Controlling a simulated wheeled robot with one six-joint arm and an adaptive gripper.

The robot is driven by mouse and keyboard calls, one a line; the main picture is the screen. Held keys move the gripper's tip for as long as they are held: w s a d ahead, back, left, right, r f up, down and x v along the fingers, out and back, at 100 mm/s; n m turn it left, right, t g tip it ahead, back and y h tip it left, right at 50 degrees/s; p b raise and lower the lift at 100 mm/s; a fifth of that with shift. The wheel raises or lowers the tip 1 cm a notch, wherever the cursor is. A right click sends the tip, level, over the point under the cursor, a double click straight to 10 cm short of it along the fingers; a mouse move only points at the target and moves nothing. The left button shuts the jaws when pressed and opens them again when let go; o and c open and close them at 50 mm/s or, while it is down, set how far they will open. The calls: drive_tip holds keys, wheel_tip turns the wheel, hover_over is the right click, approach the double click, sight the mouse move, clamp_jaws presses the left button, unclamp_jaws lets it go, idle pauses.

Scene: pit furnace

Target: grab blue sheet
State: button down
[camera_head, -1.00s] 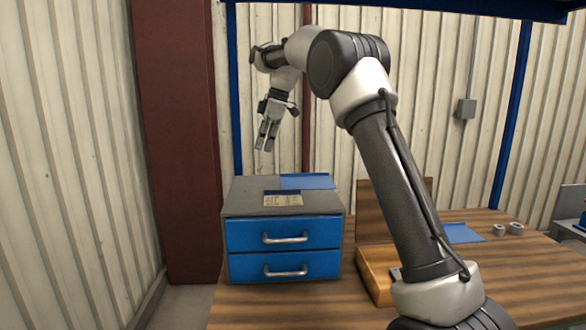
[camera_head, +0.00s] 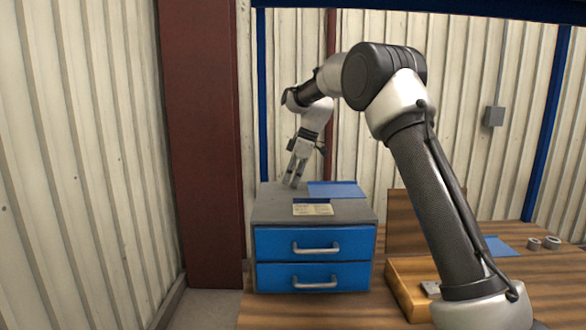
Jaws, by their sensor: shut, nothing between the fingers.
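A blue sheet (camera_head: 338,190) lies flat on the top of the grey cabinet (camera_head: 270,208), at its back right. A second blue sheet (camera_head: 497,246) lies on the wooden table, partly hidden behind my arm. My gripper (camera_head: 293,186) points down over the back left of the cabinet top, to the left of the first sheet and apart from it. It is shut with nothing in it. I cannot tell whether its fingertips touch the cabinet top.
The cabinet has two blue drawers (camera_head: 314,243), both closed. A paper label (camera_head: 313,210) and a small dark blue strip lie on its top. A wooden bracket (camera_head: 408,221) stands to the right. Two grey rings (camera_head: 543,243) sit on the table. A dark red column (camera_head: 203,140) rises at left.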

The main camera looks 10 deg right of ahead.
sight(304, 189)
drive_tip(key=shift+s+d, duration=0.2)
drive_tip(key=shift+d, duration=0.55)
drive_tip(key=shift+s+d, duration=0.2)
drive_tip(key=shift+d, duration=0.5)
drive_tip(key=shift+d, duration=0.15)
drive_tip(key=shift+s+d, duration=0.2)
drive_tip(key=shift+d, duration=0.3)
drive_tip(key=shift+s+d, duration=0.15)
drive_tip(key=shift+d, duration=0.3)
